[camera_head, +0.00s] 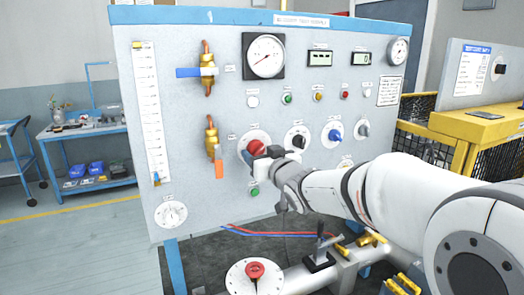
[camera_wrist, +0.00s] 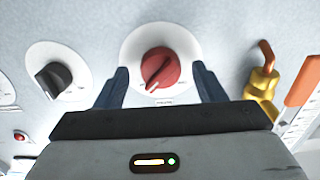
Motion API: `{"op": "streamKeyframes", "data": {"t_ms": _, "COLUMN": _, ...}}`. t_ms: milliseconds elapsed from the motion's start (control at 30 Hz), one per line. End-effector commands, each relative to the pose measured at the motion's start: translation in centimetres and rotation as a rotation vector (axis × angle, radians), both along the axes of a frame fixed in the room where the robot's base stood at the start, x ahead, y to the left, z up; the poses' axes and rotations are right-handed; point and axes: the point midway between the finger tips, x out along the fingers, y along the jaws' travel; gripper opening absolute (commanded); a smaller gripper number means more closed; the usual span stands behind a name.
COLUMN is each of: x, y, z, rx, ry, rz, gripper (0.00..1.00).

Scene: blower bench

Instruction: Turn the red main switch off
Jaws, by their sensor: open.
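The red main switch (camera_head: 256,147) is a round red rotary knob on a white disc, low in the middle of the grey panel (camera_head: 185,105). In the wrist view the red knob (camera_wrist: 160,69) shows a white pointer line slanting to the lower left. My gripper (camera_wrist: 160,82) is open, with one dark finger on each side of the knob and visible gaps between. I cannot tell how far the fingertips are from the panel. In the head view my gripper (camera_head: 262,158) hides part of the knob and its disc.
A black knob (camera_wrist: 55,78) sits beside the red one, and a brass valve with an orange handle (camera_head: 217,168) is on its other side. A green button (camera_head: 254,191) is just below.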

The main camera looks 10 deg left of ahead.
Motion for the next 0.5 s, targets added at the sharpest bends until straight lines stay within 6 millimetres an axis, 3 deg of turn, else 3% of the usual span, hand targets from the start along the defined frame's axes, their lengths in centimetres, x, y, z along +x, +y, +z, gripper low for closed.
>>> {"op": "streamKeyframes", "data": {"t_ms": 367, "x": 0.69, "y": 0.57, "z": -0.04, "rx": 0.0, "ry": 0.0, "rz": 0.0, "gripper": 0.63}}
{"op": "streamKeyframes", "data": {"t_ms": 500, "x": 0.67, "y": 0.58, "z": -0.04, "rx": -0.001, "ry": 0.001, "rz": 0.0, "gripper": 0.54}}
